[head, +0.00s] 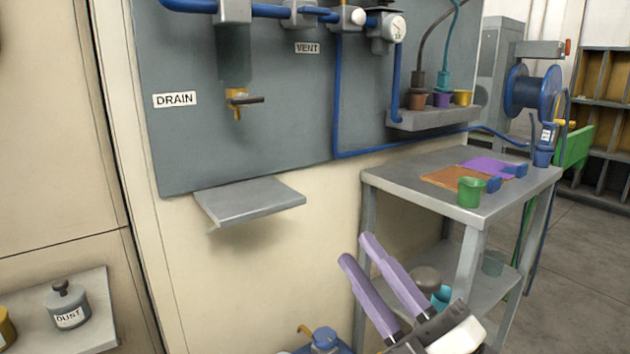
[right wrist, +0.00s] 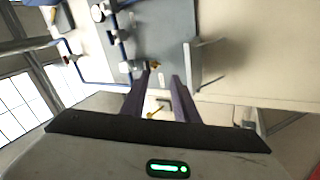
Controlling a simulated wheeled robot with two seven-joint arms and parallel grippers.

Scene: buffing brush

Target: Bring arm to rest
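My right gripper (head: 357,249) comes in from the bottom of the head view, its two purple fingers pointing up and to the left. The fingers are apart with nothing between them. In the right wrist view the same fingers (right wrist: 160,77) show a clear gap. They are in front of the cream wall, left of the grey metal cart (head: 420,191). My left gripper is not in view.
A grey panel carries blue pipes, a drain valve (head: 238,98) and a gauge (head: 396,27). A small shelf (head: 250,199) juts out below. The cart bears a green cup (head: 470,192) and coloured mats. A dust canister (head: 68,306) stands at lower left.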

